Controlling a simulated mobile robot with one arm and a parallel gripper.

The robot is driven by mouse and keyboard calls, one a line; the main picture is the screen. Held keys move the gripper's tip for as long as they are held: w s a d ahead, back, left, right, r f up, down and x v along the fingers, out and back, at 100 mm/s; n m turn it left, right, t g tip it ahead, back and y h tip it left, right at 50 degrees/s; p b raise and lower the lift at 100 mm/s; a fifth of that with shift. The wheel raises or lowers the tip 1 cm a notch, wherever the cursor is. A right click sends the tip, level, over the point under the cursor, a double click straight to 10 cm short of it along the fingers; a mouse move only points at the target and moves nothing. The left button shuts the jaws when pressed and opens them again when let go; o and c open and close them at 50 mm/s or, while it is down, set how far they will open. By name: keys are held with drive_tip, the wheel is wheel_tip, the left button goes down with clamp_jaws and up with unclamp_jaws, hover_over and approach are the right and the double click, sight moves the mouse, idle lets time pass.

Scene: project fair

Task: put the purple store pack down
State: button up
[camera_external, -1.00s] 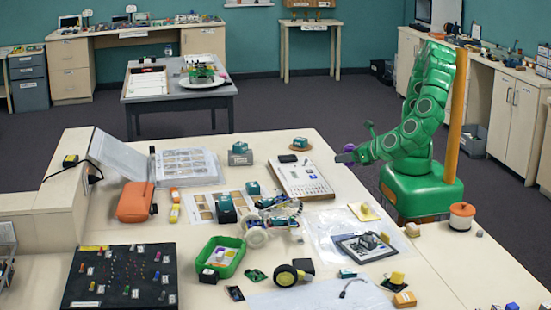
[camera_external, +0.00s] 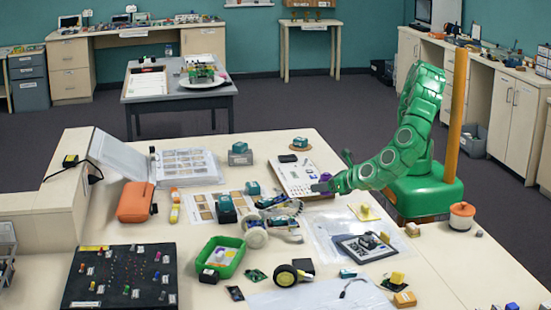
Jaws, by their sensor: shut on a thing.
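The purple store pack (camera_external: 326,177) shows as a small purple patch at the end of my green arm, mostly hidden by the gripper. My gripper (camera_external: 321,186) is shut on it. It is low over the right edge of the white printed board (camera_external: 293,175), near that board's front right corner. I cannot tell whether the pack touches the board or the table.
A clear sheet with a dark-framed tablet (camera_external: 365,248) lies to the front right. A wheeled robot model (camera_external: 255,236) stands to the front left.

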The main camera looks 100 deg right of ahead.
sight(318, 209)
drive_tip(key=shift+w+a+f, duration=0.25)
drive_tip(key=shift+w+f, duration=0.2)
drive_tip(key=shift+f, duration=0.15)
drive_tip(key=shift+w+a+f, duration=0.2)
drive_tip(key=shift+w+f, duration=0.2)
drive_tip(key=shift+f, duration=0.2)
drive_tip(key=shift+s+f, duration=0.1)
drive_tip(key=shift+f, duration=1.3)
drive_tip(key=shift+f, duration=0.15)
drive_tip(key=o, duration=1.1)
drive_tip(key=v, duration=1.2)
drive_tip(key=shift+r, duration=0.25)
